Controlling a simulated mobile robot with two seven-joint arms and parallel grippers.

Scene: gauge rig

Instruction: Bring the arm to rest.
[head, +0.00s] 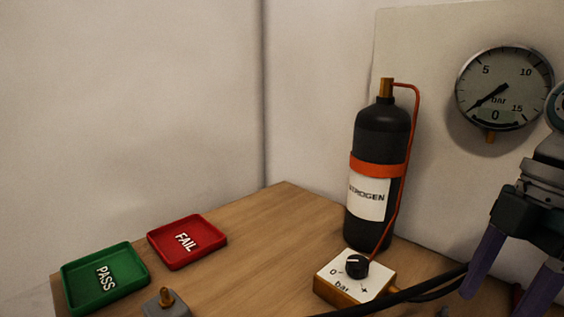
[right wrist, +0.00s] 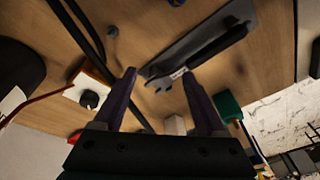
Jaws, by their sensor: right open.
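My right gripper (head: 502,298) is at the right edge of the head view, its purple fingers pointing down and apart. In the right wrist view the same gripper (right wrist: 158,72) is open, with nothing held between its fingers. Beyond the fingertips are the wooden table and a dark wrench-like tool (right wrist: 208,52) on a grey tray (right wrist: 185,44). My left gripper is in neither view.
A black nitrogen bottle (head: 382,138) stands behind a regulator block (head: 330,283) with a black knob. A gauge (head: 502,88) hangs on the back panel, needle pointing lower left. Green PASS (head: 128,272) and red FAIL (head: 170,243) trays lie left. Dark hoses cross the table near my right gripper.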

